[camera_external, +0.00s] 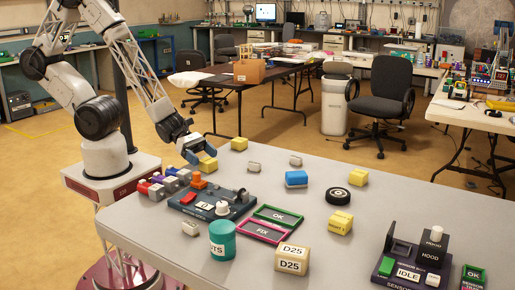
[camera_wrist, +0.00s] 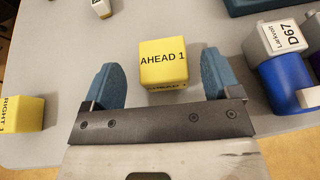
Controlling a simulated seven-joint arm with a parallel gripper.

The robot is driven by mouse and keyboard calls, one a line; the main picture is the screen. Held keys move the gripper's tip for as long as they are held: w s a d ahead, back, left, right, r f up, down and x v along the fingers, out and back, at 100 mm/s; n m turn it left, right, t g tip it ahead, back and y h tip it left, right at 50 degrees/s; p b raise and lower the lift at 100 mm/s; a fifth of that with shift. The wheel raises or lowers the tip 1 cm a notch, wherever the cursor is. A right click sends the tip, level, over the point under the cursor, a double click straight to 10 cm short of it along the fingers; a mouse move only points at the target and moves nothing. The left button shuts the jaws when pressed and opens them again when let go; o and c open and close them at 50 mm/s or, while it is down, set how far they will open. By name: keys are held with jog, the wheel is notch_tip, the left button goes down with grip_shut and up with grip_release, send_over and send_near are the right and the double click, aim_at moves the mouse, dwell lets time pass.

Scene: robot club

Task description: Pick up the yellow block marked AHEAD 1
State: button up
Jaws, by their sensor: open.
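The yellow block marked AHEAD 1 (camera_wrist: 163,60) sits on the grey table and shows its lettered top in the wrist view. My gripper (camera_wrist: 163,85) is open, with one blue finger to the left and one to the right of the block. A gap shows between each finger and the block, and nothing is held. In the external view my gripper (camera_external: 190,150) is low at the table's far left edge, beside a yellow block (camera_external: 208,164) that it partly hides. Whether the fingertips are at the block's height is hard to tell.
A yellow block marked RIGHT (camera_wrist: 20,113) lies to the left in the wrist view. A blue piece with a white D67 label (camera_wrist: 285,75) stands close to the right finger. A dark panel (camera_external: 215,205) with an orange piece lies nearer in the external view.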

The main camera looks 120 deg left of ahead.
aim_at(210, 160)
jog(key=shift+x, duration=2.05)
jog(key=shift+d, duration=0.1)
jog(key=c, duration=1)
jog(key=shift+r, duration=0.2)
jog(key=shift+r, duration=0.5)
jog(key=shift+s+r, duration=0.15)
jog(key=shift+r, duration=0.45)
jog(key=shift+s+r, duration=0.2)
jog(key=shift+r, duration=0.4)
jog(key=s+d, duration=0.1)
jog(key=s, duration=0.4)
jog(key=s+d+r, duration=0.1)
jog(key=s, duration=0.4)
jog(key=s+d, duration=0.1)
jog(key=s, duration=0.4)
jog(key=shift+r, duration=0.15)
